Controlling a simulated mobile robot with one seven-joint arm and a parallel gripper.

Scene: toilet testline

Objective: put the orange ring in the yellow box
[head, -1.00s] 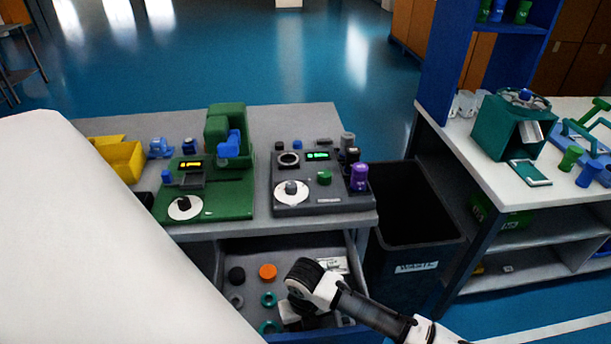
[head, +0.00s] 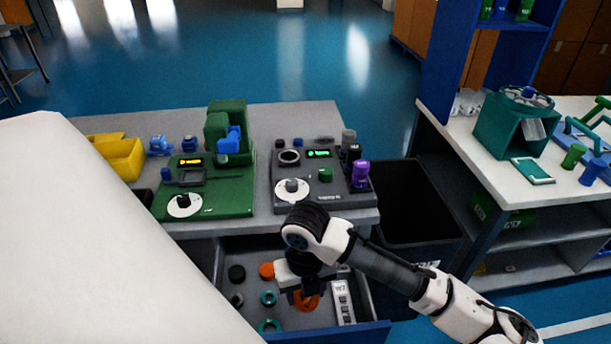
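The orange ring (head: 306,303) is in the open drawer (head: 372,332), near its middle, and my gripper partly hides it. My gripper (head: 300,293) points down into the drawer, right over the ring. Its fingertips are dark and small, so I cannot tell whether they are apart or touch the ring. The yellow box (head: 124,160) stands on the grey table at the back left, and the white surface in front hides part of it.
The drawer also holds an orange round piece (head: 266,270), a black one (head: 236,273), teal rings (head: 268,298) and a white labelled block (head: 343,303). A green machine (head: 215,195) and a grey device (head: 320,190) stand on the table. A black bin (head: 415,205) is at right.

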